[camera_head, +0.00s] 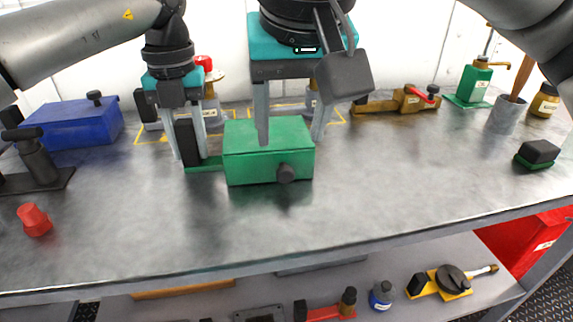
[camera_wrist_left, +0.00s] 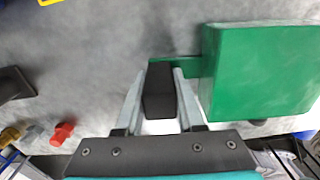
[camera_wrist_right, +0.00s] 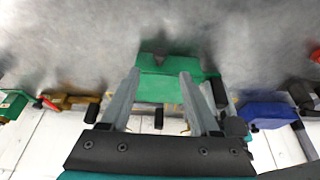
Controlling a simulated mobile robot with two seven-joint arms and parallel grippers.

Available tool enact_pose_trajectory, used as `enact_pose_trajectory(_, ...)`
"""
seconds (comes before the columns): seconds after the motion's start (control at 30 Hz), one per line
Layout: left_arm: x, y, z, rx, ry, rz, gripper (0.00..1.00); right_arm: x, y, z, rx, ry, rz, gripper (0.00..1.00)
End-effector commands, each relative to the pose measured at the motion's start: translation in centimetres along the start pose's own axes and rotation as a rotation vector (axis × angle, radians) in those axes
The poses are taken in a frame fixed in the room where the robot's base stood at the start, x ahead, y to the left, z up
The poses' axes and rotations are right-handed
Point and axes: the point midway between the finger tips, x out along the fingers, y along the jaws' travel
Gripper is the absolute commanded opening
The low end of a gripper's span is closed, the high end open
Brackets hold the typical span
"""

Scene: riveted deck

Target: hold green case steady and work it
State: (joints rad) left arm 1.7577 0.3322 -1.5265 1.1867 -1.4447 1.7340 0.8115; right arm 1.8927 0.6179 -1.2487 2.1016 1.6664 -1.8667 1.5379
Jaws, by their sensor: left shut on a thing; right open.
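The green case (camera_head: 268,167) stands on the metal worktop, with a dark round knob (camera_head: 286,173) on its front. A black upright grip block (camera_head: 188,143) stands on a green tab at its left side. My left gripper (camera_head: 189,163) is shut on this black block, which also shows between its fingers in the left wrist view (camera_wrist_left: 159,88). My right gripper (camera_head: 290,140) is open over the case, one finger in front of its lid and one near its back right corner. In the right wrist view the case (camera_wrist_right: 160,87) lies between and beyond the spread fingers; contact cannot be told.
A blue box (camera_head: 70,124) and a dark clamp-like tool (camera_head: 38,160) are at left, with a red cap (camera_head: 34,219) nearer the edge. A brass valve (camera_head: 400,101), green pump bottle (camera_head: 474,84) and black-green brush (camera_head: 537,153) are at right.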

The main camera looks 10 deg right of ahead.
Motion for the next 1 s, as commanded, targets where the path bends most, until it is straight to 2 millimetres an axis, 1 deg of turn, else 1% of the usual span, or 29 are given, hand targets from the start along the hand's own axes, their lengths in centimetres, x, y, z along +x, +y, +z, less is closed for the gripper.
enact_pose_trajectory(0.03,0.0,0.0,0.0,-0.001,-0.001,0.0,0.0,1.1,0.1,0.1,0.001,-0.005,0.002,0.62)
enact_pose_trajectory(0.2,0.0,0.0,0.0,-0.001,-0.001,0.0,0.0,4.6,0.0,0.0,0.002,-0.003,-0.001,0.62)
enact_pose_trajectory(0.3,0.0,0.0,0.0,-0.001,-0.001,0.0,0.0,6.4,0.0,0.0,0.003,-0.003,-0.002,0.62)
enact_pose_trajectory(0.43,0.0,0.0,0.0,-0.001,-0.001,0.0,0.0,8.2,0.0,0.0,0.004,-0.001,-0.003,0.62)
enact_pose_trajectory(0.6,0.0,0.0,0.0,-0.001,-0.001,0.0,0.0,9.3,0.0,-0.1,0.003,0.001,-0.004,0.62)
enact_pose_trajectory(0.87,0.0,0.0,0.0,-0.001,-0.001,0.0,0.0,9.4,0.0,-0.1,0.003,0.002,-0.005,0.62)
enact_pose_trajectory(0.9,0.0,0.0,0.0,-0.001,-0.001,0.0,0.0,9.4,0.0,-0.1,0.003,0.002,-0.005,0.61)
enact_pose_trajectory(1.0,0.0,0.0,0.0,-0.001,-0.001,0.0,0.0,9.4,0.0,-0.1,0.003,0.002,-0.005,0.5)
